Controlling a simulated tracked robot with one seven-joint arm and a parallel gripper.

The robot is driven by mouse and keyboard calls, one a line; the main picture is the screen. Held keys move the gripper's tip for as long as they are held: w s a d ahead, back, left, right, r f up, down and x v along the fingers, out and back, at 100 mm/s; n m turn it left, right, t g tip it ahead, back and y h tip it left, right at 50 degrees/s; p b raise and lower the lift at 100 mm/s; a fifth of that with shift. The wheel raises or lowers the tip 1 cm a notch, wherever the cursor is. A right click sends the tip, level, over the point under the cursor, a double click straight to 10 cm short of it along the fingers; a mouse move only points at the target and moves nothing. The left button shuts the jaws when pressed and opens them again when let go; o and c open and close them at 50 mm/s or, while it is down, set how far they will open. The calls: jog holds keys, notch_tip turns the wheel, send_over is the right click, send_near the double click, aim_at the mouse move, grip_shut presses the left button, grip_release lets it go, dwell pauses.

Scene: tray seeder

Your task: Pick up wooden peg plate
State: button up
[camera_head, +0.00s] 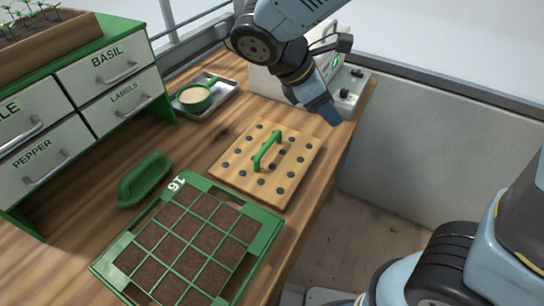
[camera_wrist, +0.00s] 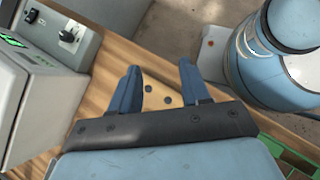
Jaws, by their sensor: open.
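The wooden peg plate (camera_head: 228,165) lies flat on the wooden bench, with dark round pegs or holes across its top and a green arched handle (camera_head: 267,151) in its middle. My gripper (camera_head: 333,115) is above and beyond the plate, to its upper right in the head view, apart from it. In the wrist view my gripper (camera_wrist: 160,85) has its two blue fingers spread, with nothing between them. A corner of the peg plate (camera_wrist: 158,91) shows between and beyond the fingers. The rest of the plate and its handle are hidden by the gripper there.
A green seed tray (camera_head: 275,232) with soil cells lies just in front of the plate. A metal tray (camera_head: 228,88) with a green pot stands behind. A white machine (camera_head: 262,80) and labelled drawers (camera_head: 110,62) border the bench.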

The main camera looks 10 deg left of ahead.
jog(key=s+a+f+n+t+h, duration=0.1)
jog(key=s+a+f+n+t, duration=0.3)
jog(key=a+n, duration=0.45)
jog(key=n+t+y, duration=0.1)
jog(key=n+t, duration=0.4)
jog(key=n, duration=0.2)
send_near(265, 145)
jog(key=x, duration=0.2)
jog(key=f+x, duration=0.1)
jog(key=x, duration=0.1)
jog(key=shift+w+f, duration=0.1)
jog(key=shift+w, duration=0.1)
jog(key=shift+r+x, duration=0.15)
jog(key=shift+x, duration=1.25)
jog(key=shift+r+x, duration=0.2)
jog(key=shift+x, duration=1.2)
jog(key=shift+w+d, duration=0.1)
jog(key=shift+c, duration=0.4)
grip_shut()
